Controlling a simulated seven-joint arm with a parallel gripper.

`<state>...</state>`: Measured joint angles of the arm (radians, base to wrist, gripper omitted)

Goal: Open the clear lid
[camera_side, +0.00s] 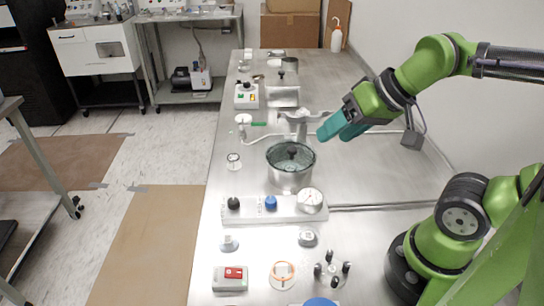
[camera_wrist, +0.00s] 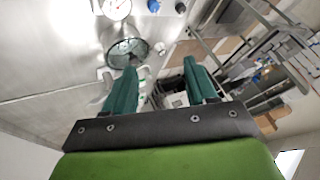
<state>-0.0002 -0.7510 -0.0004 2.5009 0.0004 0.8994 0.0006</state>
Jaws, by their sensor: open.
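The clear lid (camera_side: 291,155) lies on top of a round metal pot (camera_side: 290,178) on the steel bench. It is see-through with a dark knob in its middle. In the wrist view the clear lid (camera_wrist: 127,52) is ahead of my fingers, near the upper middle. My gripper (camera_side: 341,128) has two teal fingers and hangs above the bench, to the right of the lid and higher than it. In the wrist view my gripper (camera_wrist: 157,75) is open with nothing between its fingers. It is apart from the lid.
A white panel (camera_side: 275,207) with a black knob, a blue knob and a round gauge (camera_side: 311,200) stands in front of the pot. A metal bracket and tube (camera_side: 298,117) stand behind it. A red-switch box (camera_side: 231,278) is at the front left. Bench space right of the pot is clear.

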